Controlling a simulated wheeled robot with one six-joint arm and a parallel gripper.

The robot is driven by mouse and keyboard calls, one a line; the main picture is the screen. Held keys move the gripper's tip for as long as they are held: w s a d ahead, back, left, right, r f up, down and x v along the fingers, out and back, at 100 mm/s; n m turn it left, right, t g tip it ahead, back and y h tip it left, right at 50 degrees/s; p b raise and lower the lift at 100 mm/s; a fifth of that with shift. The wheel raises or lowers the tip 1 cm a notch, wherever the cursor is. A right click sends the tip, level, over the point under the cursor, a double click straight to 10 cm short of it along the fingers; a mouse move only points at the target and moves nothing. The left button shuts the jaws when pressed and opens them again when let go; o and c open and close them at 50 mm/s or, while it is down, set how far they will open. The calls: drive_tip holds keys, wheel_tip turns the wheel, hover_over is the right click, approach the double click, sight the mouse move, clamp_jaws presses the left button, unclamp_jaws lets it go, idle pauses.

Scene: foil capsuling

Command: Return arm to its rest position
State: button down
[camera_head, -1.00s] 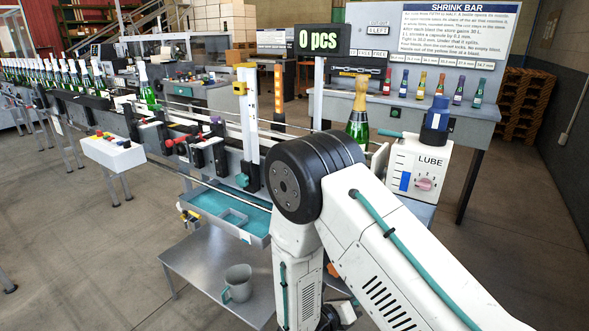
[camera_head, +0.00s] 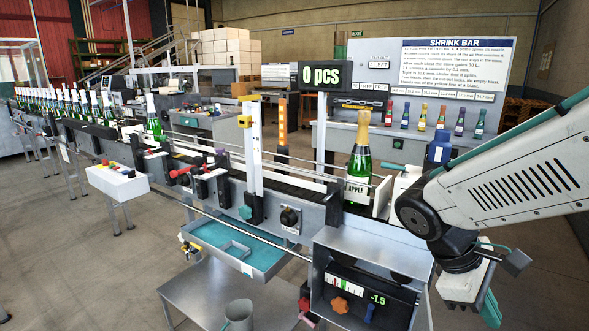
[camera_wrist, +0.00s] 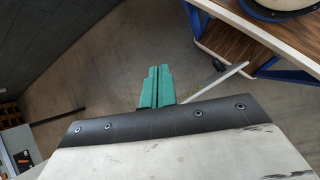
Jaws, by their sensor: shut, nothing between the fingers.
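My gripper (camera_wrist: 157,84) shows in the wrist view as two green fingers side by side, shut and empty, over bare floor. In the head view my gripper (camera_head: 489,308) hangs at the lower right, beyond the right side of the machine, its fingertips pointing down. My white arm reaches in from the right edge and bends down at a dark joint. It partly hides the white lube box (camera_head: 406,183).
A green bottle with gold foil (camera_head: 359,165) stands upright on the line. A grey mug (camera_head: 239,315) stands on the low table (camera_head: 190,295). The wrist view shows a wood-topped table (camera_wrist: 240,45).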

drive_tip(key=s+a+r+m+t+y, duration=0.4)
drive_tip(key=s+r+m+y, duration=0.1)
drive_tip(key=s+m, duration=0.3)
drive_tip(key=shift+s+r+y, duration=0.25)
drive_tip(key=shift+s+y, duration=0.3)
drive_tip(key=shift+y, duration=0.25)
